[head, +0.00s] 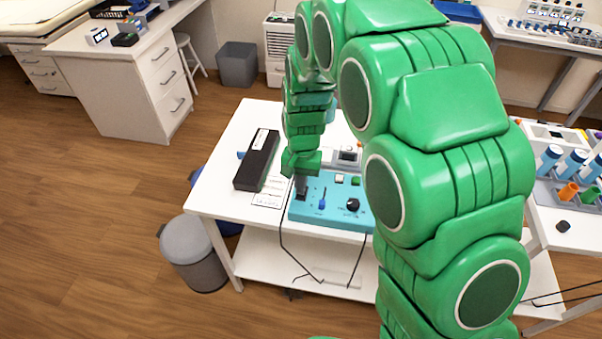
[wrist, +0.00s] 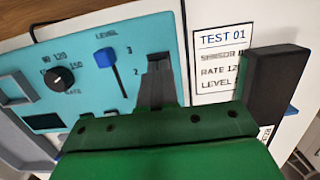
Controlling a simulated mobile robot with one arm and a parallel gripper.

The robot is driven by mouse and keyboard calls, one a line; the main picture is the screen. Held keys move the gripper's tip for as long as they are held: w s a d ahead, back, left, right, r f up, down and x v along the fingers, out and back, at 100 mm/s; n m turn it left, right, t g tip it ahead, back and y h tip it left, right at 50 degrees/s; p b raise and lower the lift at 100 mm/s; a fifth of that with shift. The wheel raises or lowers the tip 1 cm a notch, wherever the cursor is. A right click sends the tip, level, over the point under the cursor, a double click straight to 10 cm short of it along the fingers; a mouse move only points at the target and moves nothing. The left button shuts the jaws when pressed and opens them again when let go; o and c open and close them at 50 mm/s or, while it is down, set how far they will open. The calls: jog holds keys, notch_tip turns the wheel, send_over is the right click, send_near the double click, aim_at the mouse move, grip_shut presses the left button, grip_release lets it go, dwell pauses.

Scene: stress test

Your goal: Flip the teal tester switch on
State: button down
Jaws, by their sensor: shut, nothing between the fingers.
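The teal tester (head: 330,218) lies on the white table, and its panel fills the left of the wrist view (wrist: 205,8). It carries a black knob (head: 352,205), a blue slider (head: 322,203) marked LEVEL, and a white and a green button. My gripper (head: 301,190) is shut and empty, pointing down over the tester's left end in the head view. In the wrist view, the dark fingers (wrist: 158,65) are over the panel between the blue slider (wrist: 109,58) and the panel's edge. No separate switch shows clearly; the fingers may hide it. Contact cannot be told.
A printed TEST 01 card (wrist: 220,60) lies beside the tester, with a long black box (head: 256,160) next to it. Black cables hang over the table's front edge. A rack of tubes (head: 570,190) stands on a table to the right. A grey bin (head: 194,255) stands at front left.

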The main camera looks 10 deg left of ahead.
jog(key=shift+f, duration=0.35)
